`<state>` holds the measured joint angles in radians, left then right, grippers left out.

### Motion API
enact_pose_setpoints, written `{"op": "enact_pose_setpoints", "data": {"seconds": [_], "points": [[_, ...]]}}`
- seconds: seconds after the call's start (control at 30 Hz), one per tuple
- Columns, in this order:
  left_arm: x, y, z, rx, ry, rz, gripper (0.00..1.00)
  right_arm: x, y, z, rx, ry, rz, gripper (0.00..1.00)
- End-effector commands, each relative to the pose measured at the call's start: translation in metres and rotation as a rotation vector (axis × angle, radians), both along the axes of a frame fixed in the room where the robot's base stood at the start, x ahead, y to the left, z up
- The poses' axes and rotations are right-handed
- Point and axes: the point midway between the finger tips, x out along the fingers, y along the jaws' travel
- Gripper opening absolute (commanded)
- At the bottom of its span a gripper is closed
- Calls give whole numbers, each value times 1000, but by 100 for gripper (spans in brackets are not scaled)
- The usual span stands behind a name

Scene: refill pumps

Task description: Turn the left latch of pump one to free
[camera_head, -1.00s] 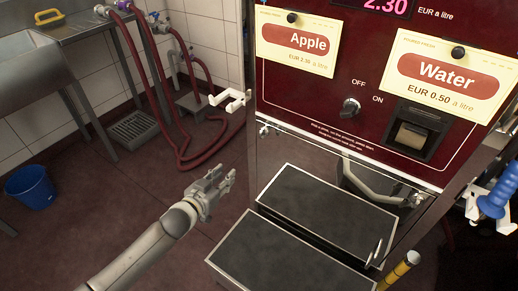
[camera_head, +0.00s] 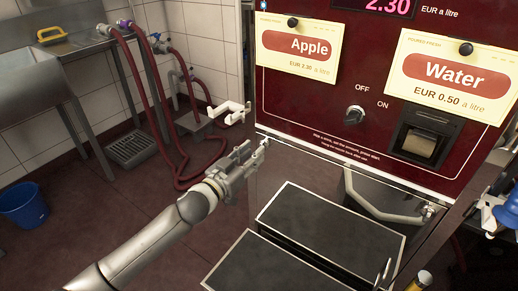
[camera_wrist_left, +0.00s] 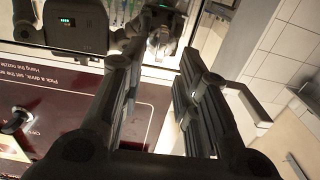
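Pump one is the dark red cabinet (camera_head: 310,105) with Apple and Water cards and a shiny lower front panel (camera_head: 300,165). The small metal left latch (camera_head: 265,141) sits at the panel's top left corner in the head view. My left gripper (camera_head: 256,152) is right at this latch, its fingertips overlapping it in the picture; I cannot tell whether they touch it. In the left wrist view the two dark fingers (camera_wrist_left: 158,95) stand apart with a gap between them. A matching right latch (camera_head: 429,211) is at the panel's other end. My right gripper is not seen.
A white bracket (camera_head: 235,112) juts from the cabinet's left side, just above my left gripper. Dark steps (camera_head: 270,270) stand in front. Red hoses (camera_head: 160,120) and a blue bucket (camera_head: 24,205) are at left.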

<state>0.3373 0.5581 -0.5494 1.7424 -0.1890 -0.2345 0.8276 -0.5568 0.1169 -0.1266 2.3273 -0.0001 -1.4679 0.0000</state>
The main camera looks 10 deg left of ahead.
Motion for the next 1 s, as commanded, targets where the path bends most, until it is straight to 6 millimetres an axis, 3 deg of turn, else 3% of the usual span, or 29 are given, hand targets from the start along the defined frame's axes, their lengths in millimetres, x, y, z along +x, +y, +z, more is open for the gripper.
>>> {"op": "enact_pose_setpoints", "data": {"seconds": [0.3,0.7,0.93,1.0], "points": [[32,-14,0,0,0,0,29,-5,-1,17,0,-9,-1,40],[37,-16,0,0,1,0,29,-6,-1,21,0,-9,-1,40],[37,-16,0,0,1,0,1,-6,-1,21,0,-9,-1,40],[37,-16,0,0,1,0,0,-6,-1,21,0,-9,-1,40]]}}
